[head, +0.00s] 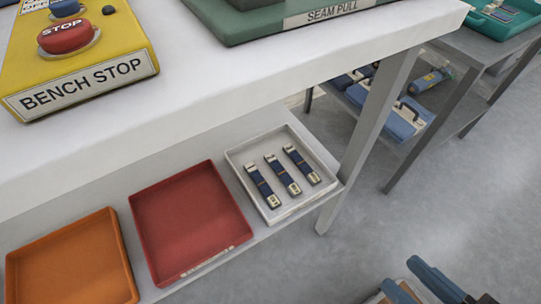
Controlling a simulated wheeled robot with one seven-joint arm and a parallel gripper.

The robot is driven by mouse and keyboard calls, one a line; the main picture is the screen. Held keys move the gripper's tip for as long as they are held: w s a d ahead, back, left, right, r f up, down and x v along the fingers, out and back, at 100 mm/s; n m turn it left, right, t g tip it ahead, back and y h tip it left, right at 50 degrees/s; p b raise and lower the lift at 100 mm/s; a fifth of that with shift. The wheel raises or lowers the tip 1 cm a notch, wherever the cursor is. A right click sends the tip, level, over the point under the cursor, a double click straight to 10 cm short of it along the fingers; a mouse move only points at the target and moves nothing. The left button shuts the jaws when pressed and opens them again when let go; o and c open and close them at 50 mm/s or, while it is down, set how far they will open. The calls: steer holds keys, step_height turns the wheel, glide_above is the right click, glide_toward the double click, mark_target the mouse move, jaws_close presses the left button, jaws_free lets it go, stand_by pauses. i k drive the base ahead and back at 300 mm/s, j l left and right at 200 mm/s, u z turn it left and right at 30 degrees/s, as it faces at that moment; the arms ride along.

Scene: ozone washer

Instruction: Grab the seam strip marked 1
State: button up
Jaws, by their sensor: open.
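Three dark blue strips with pale ends and small labels lie side by side in a white tray (236,160) on the lower shelf: a left strip (262,184), a middle strip (282,175) and a right strip (301,164). Their marks are too small to read, so I cannot tell which is marked 1. My gripper (400,274) shows at the bottom right edge, partly cut off. It is open, with nothing seen between its blue fingers, over the floor and apart from the tray.
A red tray (190,220) and an orange tray (70,262) sit left of the white tray. The bench top (250,75) overhangs the shelf, and a bench leg (372,130) stands right of the tray. A yellow BENCH STOP box (85,75) stands above.

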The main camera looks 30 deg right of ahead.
mark_target(273, 201)
steer(key=u, duration=1.25)
steer(key=i+l+u, duration=0.15)
steer(key=l, duration=0.2)
steer(key=i+l+u, duration=0.15)
steer(key=l, duration=0.25)
steer(key=l+u, duration=0.15)
steer(key=l, duration=0.2)
